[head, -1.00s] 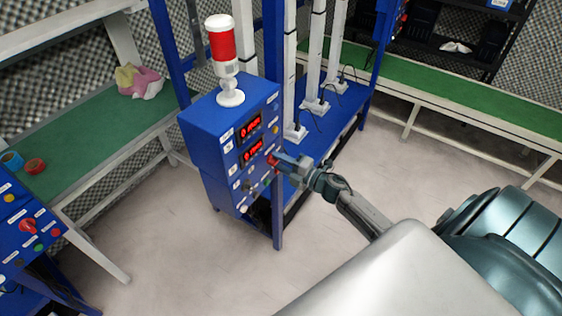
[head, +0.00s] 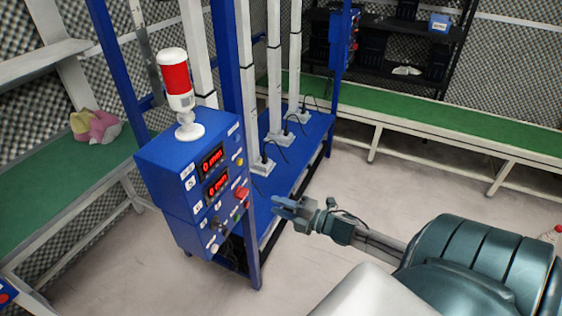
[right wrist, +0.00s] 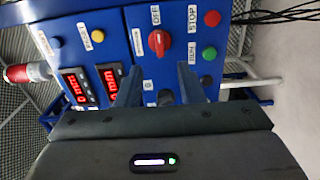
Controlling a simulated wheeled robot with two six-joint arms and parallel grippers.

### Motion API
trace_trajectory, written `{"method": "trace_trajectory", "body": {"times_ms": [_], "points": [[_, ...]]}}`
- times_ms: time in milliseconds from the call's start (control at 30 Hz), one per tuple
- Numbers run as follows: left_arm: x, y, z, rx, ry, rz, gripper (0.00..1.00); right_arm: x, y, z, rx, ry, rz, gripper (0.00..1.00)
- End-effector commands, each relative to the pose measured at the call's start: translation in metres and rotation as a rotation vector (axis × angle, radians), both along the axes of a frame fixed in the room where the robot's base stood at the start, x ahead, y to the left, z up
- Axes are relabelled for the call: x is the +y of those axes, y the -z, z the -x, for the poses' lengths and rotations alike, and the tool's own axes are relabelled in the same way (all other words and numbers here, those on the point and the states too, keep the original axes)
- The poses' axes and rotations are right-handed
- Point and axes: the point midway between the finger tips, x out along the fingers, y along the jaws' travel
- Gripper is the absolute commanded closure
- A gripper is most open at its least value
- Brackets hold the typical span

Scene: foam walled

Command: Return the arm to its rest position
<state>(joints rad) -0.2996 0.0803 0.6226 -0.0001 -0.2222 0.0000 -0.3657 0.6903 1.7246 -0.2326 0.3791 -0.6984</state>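My right gripper (head: 284,207) is in the middle of the head view, with its arm coming in from the lower right. It is apart from the blue control box (head: 165,165), to the right of its panel. In the right wrist view the two fingers of the gripper (right wrist: 160,84) stand apart with nothing between them. Beyond them is the panel with a red rotary switch (right wrist: 159,42), a red button (right wrist: 212,18) and a green button (right wrist: 209,53). My left gripper is out of view.
A red and white signal lamp (head: 177,85) stands on the box. A blue rack base (head: 312,130) with white columns is behind it. A green-topped bench (head: 420,100) runs along the back; another (head: 40,190) is at left. The floor at lower middle is clear.

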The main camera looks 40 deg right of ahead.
Motion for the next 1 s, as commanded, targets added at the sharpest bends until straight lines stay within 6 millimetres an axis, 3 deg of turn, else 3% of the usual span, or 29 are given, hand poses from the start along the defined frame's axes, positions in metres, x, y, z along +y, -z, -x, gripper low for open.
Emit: {"method": "trace_trajectory", "body": {"times_ms": [567,667,767,833,1000], "points": [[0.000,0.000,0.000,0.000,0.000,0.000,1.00,0.000,0.000,0.001,0.000,0.000,0.000,0.65],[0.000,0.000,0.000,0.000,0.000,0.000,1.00,-0.004,0.007,0.001,0.017,0.017,-0.011,0.65],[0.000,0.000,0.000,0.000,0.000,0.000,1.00,-0.018,0.038,0.003,0.085,0.083,-0.062,0.65],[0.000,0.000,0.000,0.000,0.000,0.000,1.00,-0.033,0.074,0.008,0.167,0.163,-0.124,0.65],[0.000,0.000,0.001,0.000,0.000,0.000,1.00,-0.066,0.193,0.047,0.424,0.418,-0.326,0.65]]}}
